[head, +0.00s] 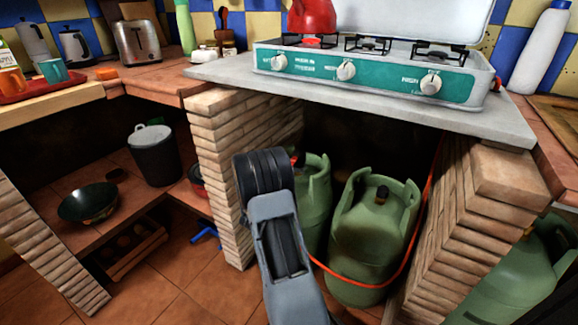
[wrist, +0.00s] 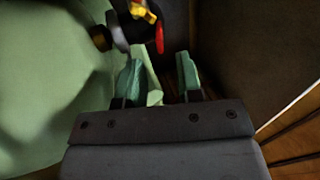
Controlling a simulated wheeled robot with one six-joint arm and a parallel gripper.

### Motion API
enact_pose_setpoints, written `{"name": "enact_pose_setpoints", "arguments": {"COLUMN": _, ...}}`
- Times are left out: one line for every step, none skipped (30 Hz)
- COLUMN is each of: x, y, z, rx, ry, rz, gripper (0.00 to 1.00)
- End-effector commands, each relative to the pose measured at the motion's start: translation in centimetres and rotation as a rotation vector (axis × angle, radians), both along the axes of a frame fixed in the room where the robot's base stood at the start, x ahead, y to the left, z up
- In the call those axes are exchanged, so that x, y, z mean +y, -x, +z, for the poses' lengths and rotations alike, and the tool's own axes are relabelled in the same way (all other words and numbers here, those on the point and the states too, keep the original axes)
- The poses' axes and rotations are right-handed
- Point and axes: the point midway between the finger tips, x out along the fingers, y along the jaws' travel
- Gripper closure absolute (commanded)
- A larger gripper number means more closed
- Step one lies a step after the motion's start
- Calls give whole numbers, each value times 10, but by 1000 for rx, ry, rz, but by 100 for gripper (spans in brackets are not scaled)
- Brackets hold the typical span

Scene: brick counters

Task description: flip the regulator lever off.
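The regulator (wrist: 118,30) shows at the top of the wrist view as a dark grey body with a small yellow lever (wrist: 143,11) and a red part (wrist: 160,38). It sits by the green gas bottle (wrist: 40,80). My gripper (wrist: 158,65) is open and empty, its two fingers apart just below the regulator. In the head view my arm reaches under the stove, and its dark wrist hides the fingers. A small red bit of the regulator (head: 294,158) shows beside the left green bottle (head: 314,200). The lever's exact position is hard to tell.
A second green bottle (head: 370,240) stands to the right, with an orange hose (head: 350,283) across the front. Brick pillars (head: 235,165) flank the narrow bay on both sides. The stove (head: 370,70) stands on the slab above. A brown panel lies right of my gripper in the wrist view.

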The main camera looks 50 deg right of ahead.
Motion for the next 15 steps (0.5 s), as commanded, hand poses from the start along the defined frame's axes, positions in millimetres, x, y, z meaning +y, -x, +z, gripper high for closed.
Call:
{"name": "enact_pose_setpoints", "arguments": {"x": 11, "y": 2, "z": -2, "rx": 3, "ry": -3, "rz": 4, "gripper": 67}}
{"name": "enact_pose_setpoints", "arguments": {"x": 17, "y": 3, "z": -4, "rx": 3, "ry": -2, "rz": 4, "gripper": 67}}
{"name": "enact_pose_setpoints", "arguments": {"x": 24, "y": 5, "z": -6, "rx": 3, "ry": -2, "rz": 2, "gripper": 67}}
{"name": "enact_pose_setpoints", "arguments": {"x": 30, "y": 7, "z": -8, "rx": 3, "ry": -1, "rz": 3, "gripper": 67}}
{"name": "enact_pose_setpoints", "arguments": {"x": 35, "y": 7, "z": -10, "rx": 3, "ry": -2, "rz": 4, "gripper": 67}}
{"name": "enact_pose_setpoints", "arguments": {"x": 41, "y": 9, "z": -11, "rx": 2, "ry": -2, "rz": 3, "gripper": 67}}
{"name": "enact_pose_setpoints", "arguments": {"x": 45, "y": 10, "z": -13, "rx": 2, "ry": -2, "rz": 3, "gripper": 67}}
{"name": "enact_pose_setpoints", "arguments": {"x": 49, "y": 12, "z": -14, "rx": 2, "ry": -2, "rz": 3, "gripper": 67}}
{"name": "enact_pose_setpoints", "arguments": {"x": 54, "y": 13, "z": -16, "rx": 1, "ry": -1, "rz": 2, "gripper": 67}}
{"name": "enact_pose_setpoints", "arguments": {"x": 58, "y": 14, "z": -17, "rx": 1, "ry": -1, "rz": 3, "gripper": 67}}
{"name": "enact_pose_setpoints", "arguments": {"x": 61, "y": 15, "z": -18, "rx": 2, "ry": -1, "rz": 2, "gripper": 67}}
{"name": "enact_pose_setpoints", "arguments": {"x": 64, "y": 16, "z": -20, "rx": 2, "ry": -2, "rz": 1, "gripper": 67}}
{"name": "enact_pose_setpoints", "arguments": {"x": 67, "y": 16, "z": -21, "rx": 2, "ry": -2, "rz": 1, "gripper": 67}}
{"name": "enact_pose_setpoints", "arguments": {"x": 69, "y": 17, "z": -21, "rx": 1, "ry": -2, "rz": 1, "gripper": 67}}
{"name": "enact_pose_setpoints", "arguments": {"x": 71, "y": 17, "z": -22, "rx": 1, "ry": -1, "rz": 1, "gripper": 67}}
